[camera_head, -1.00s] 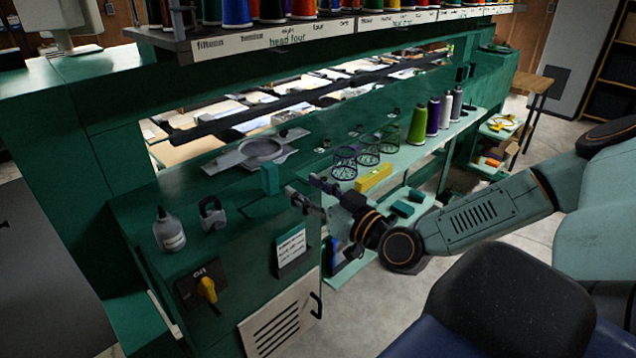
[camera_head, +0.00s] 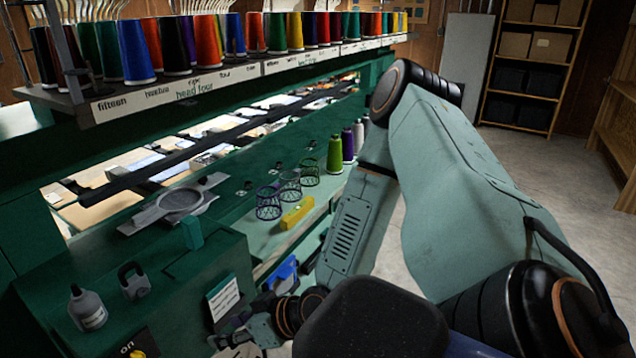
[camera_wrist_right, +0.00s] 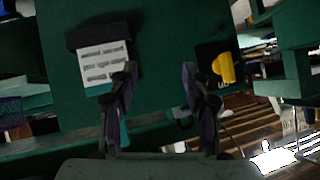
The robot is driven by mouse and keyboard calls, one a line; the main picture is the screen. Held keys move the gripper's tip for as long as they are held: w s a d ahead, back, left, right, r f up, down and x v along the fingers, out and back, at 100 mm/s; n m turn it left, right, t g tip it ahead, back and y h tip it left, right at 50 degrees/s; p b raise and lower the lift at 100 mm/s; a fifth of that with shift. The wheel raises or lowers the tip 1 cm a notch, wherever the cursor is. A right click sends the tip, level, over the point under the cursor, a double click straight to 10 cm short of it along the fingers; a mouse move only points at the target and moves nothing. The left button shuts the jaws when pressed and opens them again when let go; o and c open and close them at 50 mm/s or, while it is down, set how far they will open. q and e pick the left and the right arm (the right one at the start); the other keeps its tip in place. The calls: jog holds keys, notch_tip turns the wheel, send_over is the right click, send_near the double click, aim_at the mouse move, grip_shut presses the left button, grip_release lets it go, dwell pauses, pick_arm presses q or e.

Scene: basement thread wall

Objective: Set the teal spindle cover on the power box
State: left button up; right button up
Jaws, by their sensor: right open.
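The teal spindle cover (camera_head: 192,233) is a small upright block in the head view. It stands at the back edge of the green power box (camera_head: 178,318) top, below the grey ring plate. The power box front also fills much of the right wrist view (camera_wrist_right: 160,55), with its label and yellow switch. My right gripper (camera_head: 232,341) is low in front of the power box, below and apart from the cover, partly hidden by my own arm. In the right wrist view its two fingers (camera_wrist_right: 162,98) are spread with nothing between them. My left gripper is out of view.
A grey bottle (camera_head: 88,308) and a padlock (camera_head: 134,282) stand on the power box. A yellow block (camera_head: 297,212) and wire mesh cups (camera_head: 268,203) sit on the bench to the right. Thread cones (camera_head: 334,155) stand farther along. A rack of cones overhangs above.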

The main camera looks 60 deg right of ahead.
jog(key=s+a+f+g+h, duration=0.1)
jog(key=s+f+g, duration=0.2)
jog(key=s, duration=0.4)
jog(key=s+a+f+g+h, duration=0.1)
jog(key=s+f+g, duration=0.3)
jog(key=s, duration=0.4)
jog(key=s+a+f+m+g+h, duration=0.1)
jog(key=s+a+f+g, duration=0.1)
jog(key=s+f, duration=0.3)
jog(key=s+g, duration=0.1)
jog(key=s, duration=0.2)
jog(key=shift+a+h, duration=0.15)
jog(key=shift+h, duration=0.25)
jog(key=shift+w, duration=0.15)
